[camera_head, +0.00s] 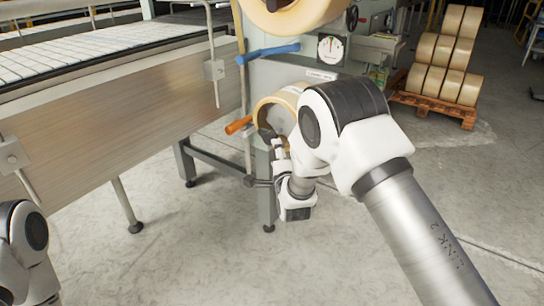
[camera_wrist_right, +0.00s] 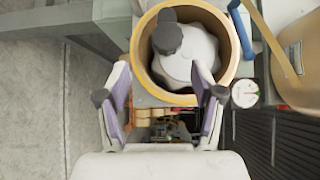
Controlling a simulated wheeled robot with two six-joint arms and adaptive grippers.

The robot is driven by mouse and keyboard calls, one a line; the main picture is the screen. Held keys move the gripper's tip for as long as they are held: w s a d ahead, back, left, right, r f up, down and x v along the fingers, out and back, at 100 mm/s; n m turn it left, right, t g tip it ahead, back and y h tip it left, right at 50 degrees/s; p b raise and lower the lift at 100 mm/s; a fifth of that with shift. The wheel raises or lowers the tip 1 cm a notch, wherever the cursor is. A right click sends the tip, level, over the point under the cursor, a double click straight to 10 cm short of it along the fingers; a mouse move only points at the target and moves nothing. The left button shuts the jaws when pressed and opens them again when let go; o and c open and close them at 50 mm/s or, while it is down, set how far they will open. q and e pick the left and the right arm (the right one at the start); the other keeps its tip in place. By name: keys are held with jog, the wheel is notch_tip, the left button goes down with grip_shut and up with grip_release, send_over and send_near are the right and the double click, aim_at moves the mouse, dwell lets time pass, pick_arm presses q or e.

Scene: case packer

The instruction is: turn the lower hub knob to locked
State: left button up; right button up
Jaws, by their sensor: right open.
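The lower hub shows in the right wrist view as a pale lobed disc (camera_wrist_right: 192,62) inside a tan tape roll (camera_wrist_right: 228,72). A dark knob (camera_wrist_right: 168,38) with a short stub sits on its face, the stub toward the top of the picture. My right gripper (camera_wrist_right: 163,95) is open and empty, its fingers apart below the knob in that view, with no clear contact. In the head view the right gripper (camera_head: 262,158) is in front of the lower tape roll (camera_head: 267,106); my wrist hides most of the hub and the knob. My left gripper is out of view.
An orange handle (camera_head: 238,125) and a blue handle (camera_head: 267,53) stick out near the hub. A larger tape roll (camera_head: 295,14) hangs above, beside a dial gauge (camera_head: 331,48). A conveyor (camera_head: 110,105) stands left. Rolls sit on a pallet (camera_head: 432,107) behind. The foreground floor is clear.

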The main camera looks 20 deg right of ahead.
aim_at(270, 141)
jog(key=shift+w+a+r, duration=0.2)
jog(key=shift+w+a, duration=0.1)
jog(key=shift+w, duration=0.15)
jog(key=shift+w+a+r, duration=0.2)
jog(key=shift+w+a, duration=0.05)
jog(key=shift+w, duration=0.15)
jog(key=w, duration=0.3)
jog(key=w+d, duration=0.1)
jog(key=w, duration=0.2)
jog(key=shift+w+d+b, duration=0.15)
jog(key=shift+w+b, duration=0.2)
jog(key=c, duration=1.1)
